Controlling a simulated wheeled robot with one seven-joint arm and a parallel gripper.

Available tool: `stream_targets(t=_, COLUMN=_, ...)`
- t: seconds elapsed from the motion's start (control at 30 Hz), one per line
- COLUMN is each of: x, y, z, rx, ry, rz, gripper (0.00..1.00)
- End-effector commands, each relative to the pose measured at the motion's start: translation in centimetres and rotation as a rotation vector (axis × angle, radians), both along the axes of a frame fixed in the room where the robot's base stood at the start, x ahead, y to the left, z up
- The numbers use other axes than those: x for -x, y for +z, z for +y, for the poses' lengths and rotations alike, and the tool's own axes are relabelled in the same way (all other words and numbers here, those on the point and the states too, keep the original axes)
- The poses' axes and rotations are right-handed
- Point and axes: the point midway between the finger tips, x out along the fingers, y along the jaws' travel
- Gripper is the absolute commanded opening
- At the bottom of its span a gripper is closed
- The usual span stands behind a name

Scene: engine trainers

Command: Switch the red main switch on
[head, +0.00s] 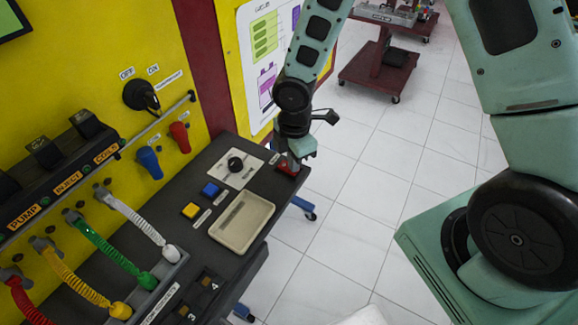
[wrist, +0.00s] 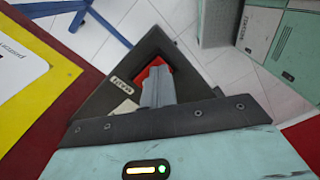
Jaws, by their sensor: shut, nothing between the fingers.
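The red main switch (head: 287,169) sits at the far right corner of the dark console desk (head: 228,168). In the wrist view the red of the switch (wrist: 152,72) shows behind and beside my fingers, with a small white label near it. My gripper (head: 293,161) points down right over the switch, and its closed fingers also show in the wrist view (wrist: 157,88). The gripper is shut with nothing between the fingers. The fingers hide part of the switch, so I cannot tell whether they touch it or which way it is tipped.
The yellow panel (head: 100,50) holds a black rotary switch (head: 141,96) and coloured levers. Open tiled floor lies right of the desk.

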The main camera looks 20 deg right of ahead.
Motion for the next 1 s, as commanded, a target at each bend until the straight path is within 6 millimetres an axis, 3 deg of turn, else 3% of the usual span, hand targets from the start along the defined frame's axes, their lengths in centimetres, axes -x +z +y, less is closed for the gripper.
stream_targets(t=0.23, x=0.0, y=0.7, z=0.0, rx=-0.001, ry=0.000, rz=0.000, gripper=0.00)
stream_targets(t=1.0, x=0.0, y=6.7, z=0.0, rx=-0.001, ry=0.000, rz=0.000, gripper=0.00)
